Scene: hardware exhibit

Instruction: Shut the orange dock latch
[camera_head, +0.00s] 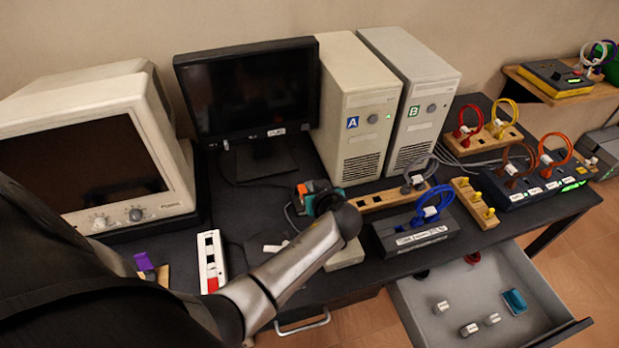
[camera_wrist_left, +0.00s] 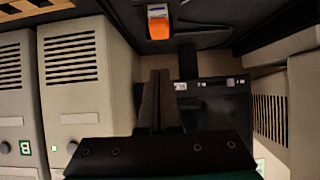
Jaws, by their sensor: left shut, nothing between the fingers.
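An orange block with a pale end, which looks like the latch (camera_wrist_left: 159,24), shows at the top of the left wrist view on a dark surface near the monitor stand. I cannot tell whether it is open or shut. My left gripper (camera_wrist_left: 160,78) has its fingers together, with nothing between them, and a gap shows between them and the orange block. In the head view my left gripper (camera_head: 315,198) hangs above the desk in front of tower A, partly hidden by its own wrist. A small orange patch shows beside it there. My right gripper is not in view.
The black monitor (camera_head: 250,90), tower A (camera_head: 357,105) and tower B (camera_head: 420,90) stand behind the gripper. A cream monitor (camera_head: 95,150) is at left. A dark block with a blue ring (camera_head: 433,200) is at right. The drawer (camera_head: 480,290) is open below.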

